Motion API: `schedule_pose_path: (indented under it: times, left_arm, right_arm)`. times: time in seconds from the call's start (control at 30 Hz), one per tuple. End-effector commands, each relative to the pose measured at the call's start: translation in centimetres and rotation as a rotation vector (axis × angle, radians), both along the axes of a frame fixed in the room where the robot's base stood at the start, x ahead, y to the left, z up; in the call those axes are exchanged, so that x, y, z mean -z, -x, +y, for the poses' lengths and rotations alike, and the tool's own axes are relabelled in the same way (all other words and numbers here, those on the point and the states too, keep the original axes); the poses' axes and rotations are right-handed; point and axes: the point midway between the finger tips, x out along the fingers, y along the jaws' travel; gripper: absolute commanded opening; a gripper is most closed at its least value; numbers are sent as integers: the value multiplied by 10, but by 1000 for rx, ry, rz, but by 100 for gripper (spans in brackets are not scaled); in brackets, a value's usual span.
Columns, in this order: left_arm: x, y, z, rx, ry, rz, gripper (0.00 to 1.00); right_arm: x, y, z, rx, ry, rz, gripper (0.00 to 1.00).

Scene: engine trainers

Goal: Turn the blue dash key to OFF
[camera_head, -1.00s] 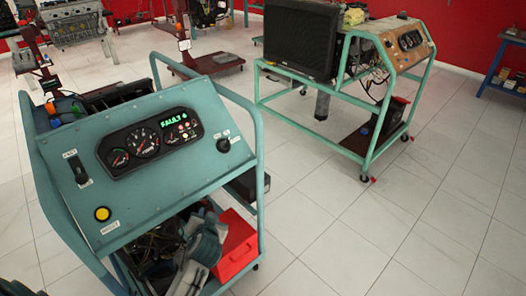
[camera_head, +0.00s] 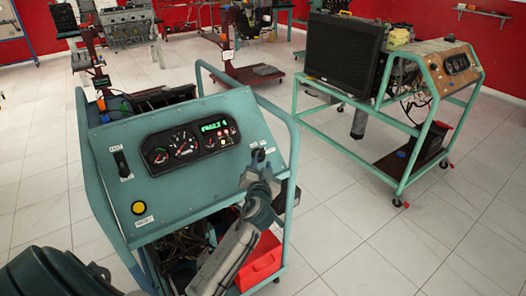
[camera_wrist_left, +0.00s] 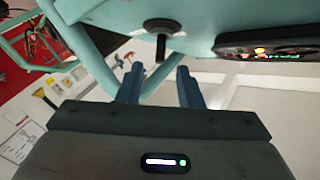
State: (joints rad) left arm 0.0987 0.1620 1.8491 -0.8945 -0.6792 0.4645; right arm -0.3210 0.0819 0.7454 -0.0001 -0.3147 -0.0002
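The blue-green engine trainer's dash panel (camera_head: 190,150) is at left centre in the head view. Its dark key switch (camera_head: 257,156) sits on the panel's right side, partly hidden by my gripper. In the left wrist view the key (camera_wrist_left: 160,46) stands out from a round black base. My left gripper (camera_head: 259,168) is just in front of the key. The wrist view shows its two fingers (camera_wrist_left: 160,82) apart and empty, with the key's tip just beyond the gap between them. I cannot read the key's position. My right gripper is not in view.
A gauge cluster (camera_head: 188,144) with a lit green display is left of the key. A black switch (camera_head: 121,163) and yellow button (camera_head: 138,208) are farther left. The frame's side rail (camera_head: 291,160) runs close right of the key. A second trainer (camera_head: 440,70) stands at right across clear floor.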

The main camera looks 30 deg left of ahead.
Motion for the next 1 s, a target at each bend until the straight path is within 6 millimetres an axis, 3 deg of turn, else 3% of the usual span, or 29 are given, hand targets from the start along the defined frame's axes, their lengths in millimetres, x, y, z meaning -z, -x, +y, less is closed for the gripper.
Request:
schedule_pose_path:
  times: [0.07, 0.33, 0.77, 0.93, 1.0]
  left_arm:
    - [-3, -14, 9, -2, -1, 0, 33]
    - [-1, -49, 30, -1, 0, 0, 33]
    - [0, -58, 35, 0, 1, 0, 33]
    - [0, -58, 35, 0, 1, 0, 0]
    - [0, -58, 35, 0, 1, 0, 0]
  right_arm:
    - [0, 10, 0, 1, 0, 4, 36]
    - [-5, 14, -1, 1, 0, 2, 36]
    - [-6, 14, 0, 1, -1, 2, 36]
    - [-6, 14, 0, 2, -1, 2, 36]
    - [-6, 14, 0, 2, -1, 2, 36]
